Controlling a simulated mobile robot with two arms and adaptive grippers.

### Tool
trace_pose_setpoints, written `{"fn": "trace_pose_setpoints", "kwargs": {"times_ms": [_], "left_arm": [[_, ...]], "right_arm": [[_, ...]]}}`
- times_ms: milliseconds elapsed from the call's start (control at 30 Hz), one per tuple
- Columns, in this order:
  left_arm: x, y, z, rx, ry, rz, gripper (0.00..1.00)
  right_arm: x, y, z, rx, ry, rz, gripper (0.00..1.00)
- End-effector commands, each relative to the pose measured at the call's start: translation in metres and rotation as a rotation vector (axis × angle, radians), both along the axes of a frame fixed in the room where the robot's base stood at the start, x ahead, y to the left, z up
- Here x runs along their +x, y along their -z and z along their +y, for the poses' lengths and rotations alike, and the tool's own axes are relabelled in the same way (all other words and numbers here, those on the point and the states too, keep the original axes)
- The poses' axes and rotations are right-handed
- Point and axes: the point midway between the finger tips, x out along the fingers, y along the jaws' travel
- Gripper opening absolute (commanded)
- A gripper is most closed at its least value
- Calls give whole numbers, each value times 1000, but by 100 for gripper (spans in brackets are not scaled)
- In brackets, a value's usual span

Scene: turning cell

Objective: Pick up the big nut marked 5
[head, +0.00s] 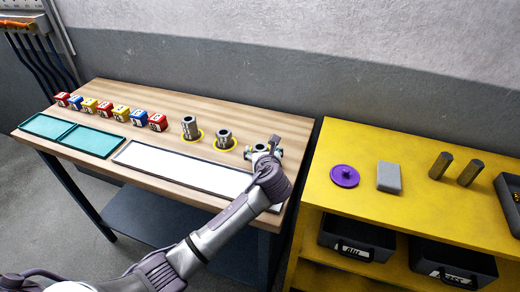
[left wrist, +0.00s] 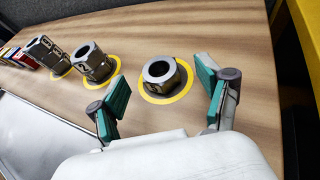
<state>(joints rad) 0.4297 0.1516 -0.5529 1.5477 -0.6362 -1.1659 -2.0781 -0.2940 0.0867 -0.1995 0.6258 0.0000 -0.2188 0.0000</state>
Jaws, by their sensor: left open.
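A grey metal nut (left wrist: 160,72) sits upright inside a yellow ring on the wooden table, in the left wrist view. No number is readable on it. My left gripper (left wrist: 163,84) is open, with its green-padded fingers on either side of this nut and no visible contact. In the head view my left gripper (head: 266,152) covers most of that spot. Two more grey nuts stand on yellow rings to the left, a middle one (head: 224,139) and a taller-looking one (head: 190,127). The middle one seems to bear a 2 in the left wrist view (left wrist: 92,64). My right gripper is out of view.
Several coloured cubes (head: 104,108) line the back left of the table, behind teal trays (head: 88,141). A long white panel (head: 180,169) lies along the front. A yellow bench (head: 350,139) on the right carries a purple disc (head: 344,176), a grey block (head: 389,177) and dark cylinders (head: 440,165).

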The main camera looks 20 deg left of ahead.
Motion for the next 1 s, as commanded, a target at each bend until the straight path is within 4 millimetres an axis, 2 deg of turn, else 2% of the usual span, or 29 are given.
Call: {"fn": "trace_pose_setpoints", "kwargs": {"times_ms": [67, 267, 567, 1000], "left_arm": [[9, 6, 7, 1, -4, 2, 77], [30, 17, 16, 1, -2, 0, 77], [33, 19, 18, -1, -1, 1, 75], [33, 19, 18, 0, -1, 1, 4]], "right_arm": [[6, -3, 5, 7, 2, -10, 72], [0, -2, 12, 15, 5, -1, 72], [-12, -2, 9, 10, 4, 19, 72], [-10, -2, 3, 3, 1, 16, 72]]}}
